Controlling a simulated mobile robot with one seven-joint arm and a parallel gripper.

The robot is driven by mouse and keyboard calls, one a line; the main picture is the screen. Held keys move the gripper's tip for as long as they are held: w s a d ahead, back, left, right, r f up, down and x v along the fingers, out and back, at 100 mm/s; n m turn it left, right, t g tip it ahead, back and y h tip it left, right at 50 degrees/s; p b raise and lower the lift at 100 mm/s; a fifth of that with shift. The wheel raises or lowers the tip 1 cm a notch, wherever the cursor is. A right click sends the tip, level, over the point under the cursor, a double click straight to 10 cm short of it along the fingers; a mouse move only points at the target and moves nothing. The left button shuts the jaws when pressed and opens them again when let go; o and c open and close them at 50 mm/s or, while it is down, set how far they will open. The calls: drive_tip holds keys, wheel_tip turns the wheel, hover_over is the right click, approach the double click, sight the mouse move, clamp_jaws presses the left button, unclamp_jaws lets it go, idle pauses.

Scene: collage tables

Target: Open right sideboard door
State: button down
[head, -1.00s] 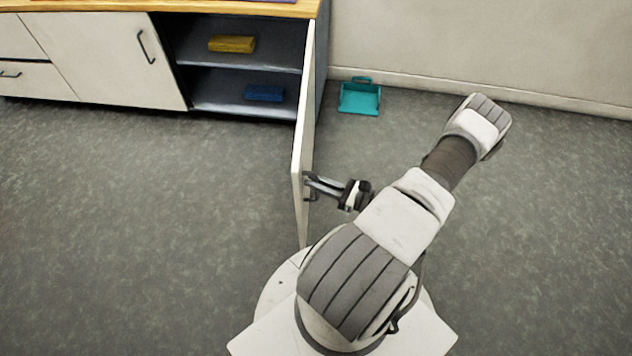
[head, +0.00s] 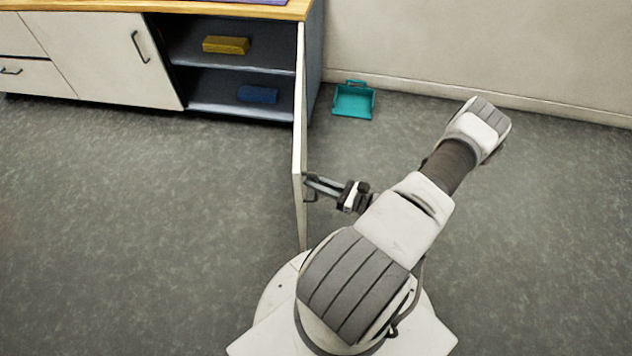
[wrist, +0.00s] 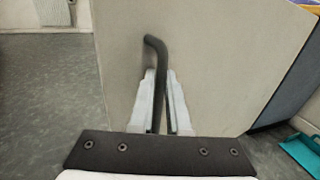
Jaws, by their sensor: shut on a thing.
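The right sideboard door (head: 300,130) stands wide open, swung out toward me and seen nearly edge-on in the head view. Its outer face (wrist: 215,50) fills much of the wrist view. My gripper (head: 312,186) is at the door's right side, near its free end. In the wrist view my gripper (wrist: 162,95) is shut on the dark bar handle (wrist: 155,48), with a pale finger on each side of it. The open compartment of the sideboard (head: 235,110) shows two levels; the lower part of the handle is hidden between the fingers.
A yellow block (head: 226,45) lies on the upper level and a blue block (head: 258,94) on the lower. The left door (head: 105,60) is shut. A teal dustpan (head: 353,100) lies on the floor by the wall. Floor left of the open door is clear.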

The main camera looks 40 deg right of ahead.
drive_tip(key=shift+d, duration=0.15)
drive_tip(key=c, duration=0.9)
unclamp_jaws()
drive_tip(key=p+v, duration=0.2)
drive_tip(key=v, duration=1.5)
drive_tip(key=shift+s, duration=0.2)
